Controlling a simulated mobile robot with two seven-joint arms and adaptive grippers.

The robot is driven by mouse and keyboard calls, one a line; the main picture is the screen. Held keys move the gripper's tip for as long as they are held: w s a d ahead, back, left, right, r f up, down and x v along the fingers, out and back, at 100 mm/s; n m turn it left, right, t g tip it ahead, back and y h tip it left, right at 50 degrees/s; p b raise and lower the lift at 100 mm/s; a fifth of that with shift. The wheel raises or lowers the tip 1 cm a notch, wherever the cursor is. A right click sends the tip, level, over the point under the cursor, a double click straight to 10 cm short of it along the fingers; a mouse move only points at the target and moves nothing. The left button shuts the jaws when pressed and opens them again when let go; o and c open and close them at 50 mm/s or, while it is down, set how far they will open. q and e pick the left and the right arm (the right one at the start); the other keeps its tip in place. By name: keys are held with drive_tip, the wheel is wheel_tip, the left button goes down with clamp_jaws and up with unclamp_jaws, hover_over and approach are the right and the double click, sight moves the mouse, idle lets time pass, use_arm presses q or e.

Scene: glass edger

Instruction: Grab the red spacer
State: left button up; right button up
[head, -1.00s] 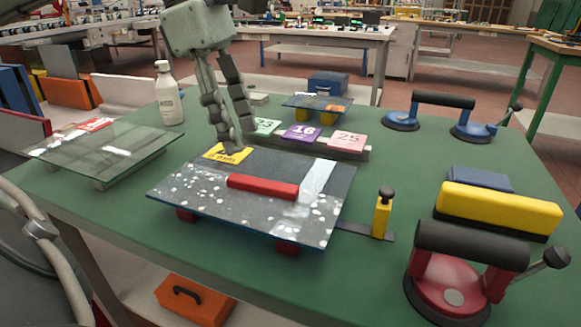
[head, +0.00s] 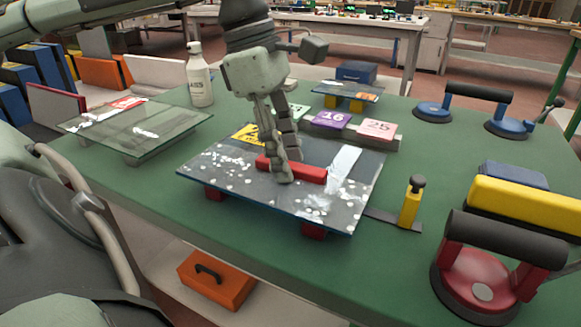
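The red spacer (head: 311,174) is a red bar lying on a dark, white-speckled glass pane (head: 236,183), which rests on red blocks. My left gripper (head: 289,170) points down over the bar's left half. One finger passes in front of the bar and the other reaches its far side. The fingers hide part of the bar, and I cannot tell whether both press on it. The bar appears to rest on the pane. My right gripper is not in view.
A yellow-handled stop (head: 411,203) stands right of the pane. A red suction lifter (head: 480,280) and a yellow block (head: 515,207) lie farther right. A clear glass pane (head: 140,128) and a white bottle (head: 199,78) are at left. Numbered cards (head: 331,120) lie behind.

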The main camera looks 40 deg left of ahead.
use_arm(q)
clamp_jaws()
drive_tip(key=shift+r, duration=0.15)
